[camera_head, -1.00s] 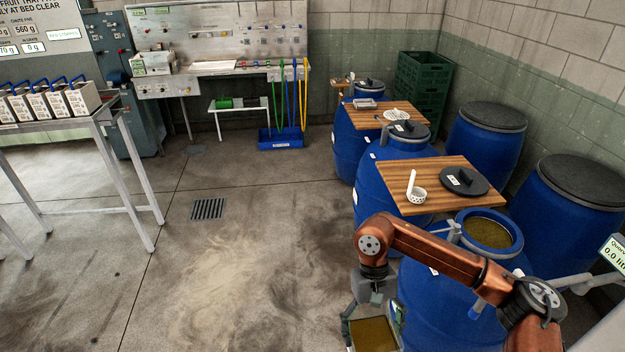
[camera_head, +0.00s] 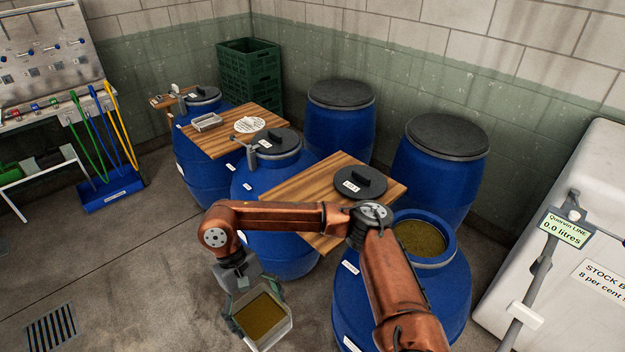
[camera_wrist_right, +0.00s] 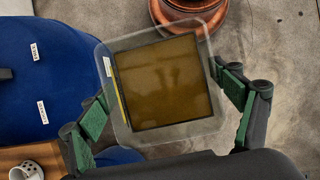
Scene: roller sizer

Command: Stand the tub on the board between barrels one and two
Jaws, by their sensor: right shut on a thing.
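The tub (camera_head: 263,318) is clear-walled, squarish and holds brown-olive liquid. My right gripper (camera_head: 258,300) is shut on it and holds it in the air, left of the open barrel. The right wrist view shows the tub (camera_wrist_right: 168,80) between the green-padded fingers (camera_wrist_right: 165,108). A wooden board (camera_head: 290,188) bridges the open near barrel (camera_head: 425,290) and the lidded barrel (camera_head: 262,180) behind it. The tub is in front of this board, apart from it. My right forearm covers the board's near part. My left gripper is not in view.
A dark round lid (camera_head: 360,182) lies on the board's right part. A white perforated cup (camera_wrist_right: 26,172) shows on wood in the right wrist view. A second board (camera_head: 220,138) holds a metal tray (camera_head: 207,122) and a white disc (camera_head: 248,125). Lidded barrels (camera_head: 440,170) stand along the wall.

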